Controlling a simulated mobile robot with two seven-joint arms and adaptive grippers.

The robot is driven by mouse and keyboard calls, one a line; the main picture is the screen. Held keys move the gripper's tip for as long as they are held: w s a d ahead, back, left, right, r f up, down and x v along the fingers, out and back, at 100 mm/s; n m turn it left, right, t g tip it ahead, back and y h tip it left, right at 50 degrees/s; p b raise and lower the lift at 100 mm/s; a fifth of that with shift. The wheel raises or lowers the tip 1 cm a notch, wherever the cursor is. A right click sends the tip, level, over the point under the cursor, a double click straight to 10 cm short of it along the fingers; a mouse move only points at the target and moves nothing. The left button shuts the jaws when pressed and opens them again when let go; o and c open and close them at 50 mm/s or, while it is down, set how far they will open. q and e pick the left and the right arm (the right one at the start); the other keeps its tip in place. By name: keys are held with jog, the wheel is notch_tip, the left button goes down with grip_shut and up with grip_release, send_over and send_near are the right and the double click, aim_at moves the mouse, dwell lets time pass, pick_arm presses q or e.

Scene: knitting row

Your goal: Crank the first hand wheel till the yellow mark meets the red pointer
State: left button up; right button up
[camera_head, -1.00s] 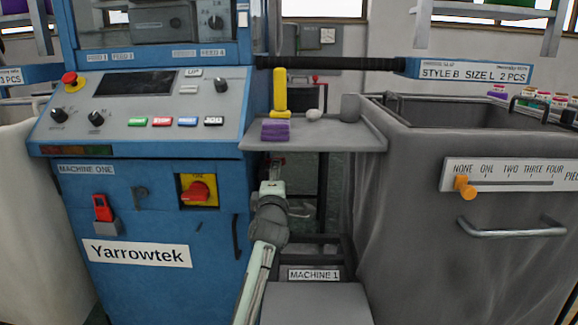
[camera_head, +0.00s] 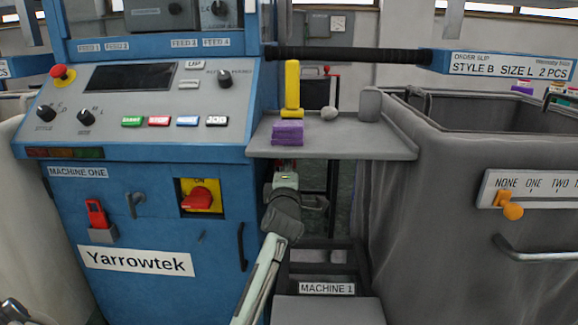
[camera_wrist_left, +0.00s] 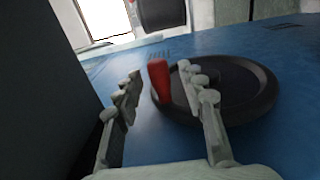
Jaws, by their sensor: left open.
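In the left wrist view a dark round hand wheel (camera_wrist_left: 247,92) with an upright red handle (camera_wrist_left: 158,75) sits on a blue panel. My left gripper (camera_wrist_left: 160,88) is open, with its fingers on either side of the handle. The right finger looks nearer to the handle; I cannot tell whether it touches. In the head view my left gripper (camera_head: 286,182) is beside the blue machine one (camera_head: 215,255), under the grey shelf. The wheel is not clearly visible there. I can make out neither the yellow mark nor the red pointer. My right gripper is not in view.
The grey shelf (camera_head: 365,146) above the gripper carries a yellow upright piece (camera_head: 292,88) and a purple block (camera_head: 288,134). A large grey bin (camera_head: 430,220) stands at right. A low box labelled MACHINE 1 (camera_head: 326,288) lies below. A narrow gap separates machine and bin.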

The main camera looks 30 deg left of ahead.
pick_arm(q)
jog(key=shift+c, duration=0.5)
grip_shut()
